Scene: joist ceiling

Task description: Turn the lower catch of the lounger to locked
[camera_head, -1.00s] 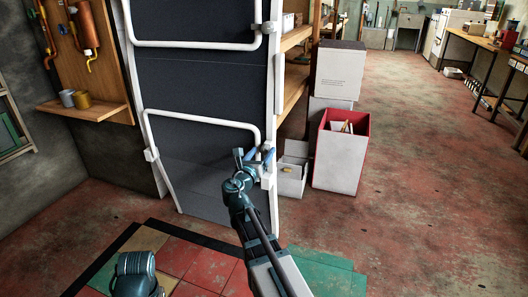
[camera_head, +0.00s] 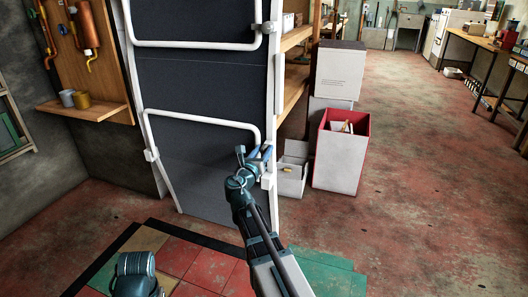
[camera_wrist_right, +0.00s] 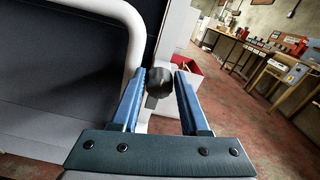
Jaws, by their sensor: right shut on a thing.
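The lounger (camera_head: 205,87) stands upright on the left, with dark panels and a white tube frame. Its lower catch, a dark rounded knob (camera_wrist_right: 159,84) on the white right-hand rail, sits between my right gripper's blue fingers in the right wrist view. My right gripper (camera_head: 264,153) is shut on that knob and hides it in the head view.
A white box with a red rim (camera_head: 341,150) and a small open grey box (camera_head: 291,172) stand just right of the lounger. Wooden shelves (camera_head: 295,82) are behind it. A wall shelf with cups (camera_head: 84,107) is at left. The floor at right is open.

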